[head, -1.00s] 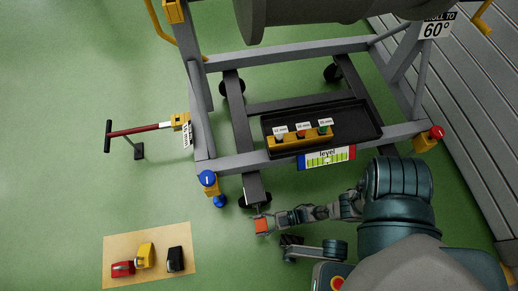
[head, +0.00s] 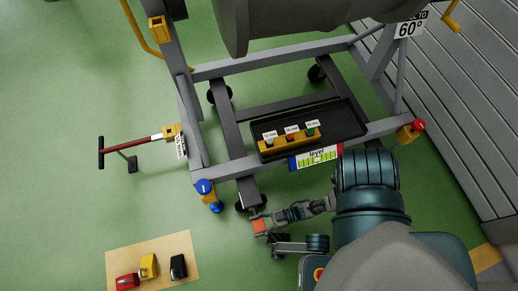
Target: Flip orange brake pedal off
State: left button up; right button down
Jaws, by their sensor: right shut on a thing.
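The orange brake pedal (head: 259,227) is a small block by the caster at the lower front of the grey wheeled stand (head: 250,165). My right gripper (head: 264,220) reaches in from the right, at the pedal's upper right edge. Its fingers are shut on the pedal, though they are small and partly blurred here. The pedal's mounting on the caster is partly hidden by the gripper.
A black tray (head: 345,121) with a yellow socket block (head: 284,141) sits on the stand. A tan mat (head: 155,275) with several small items lies at lower left. Green floor is clear between.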

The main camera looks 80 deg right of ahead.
aim_at(257, 226)
jog(key=shift+w+d+r, duration=0.1)
jog(key=shift+w+r, duration=0.15)
jog(key=shift+r, duration=0.1)
jog(key=shift+c, duration=1.2)
grip_release()
jog(key=shift+s, duration=0.1)
jog(key=shift+f, duration=0.1)
notch_tip(257, 226, up, 10)
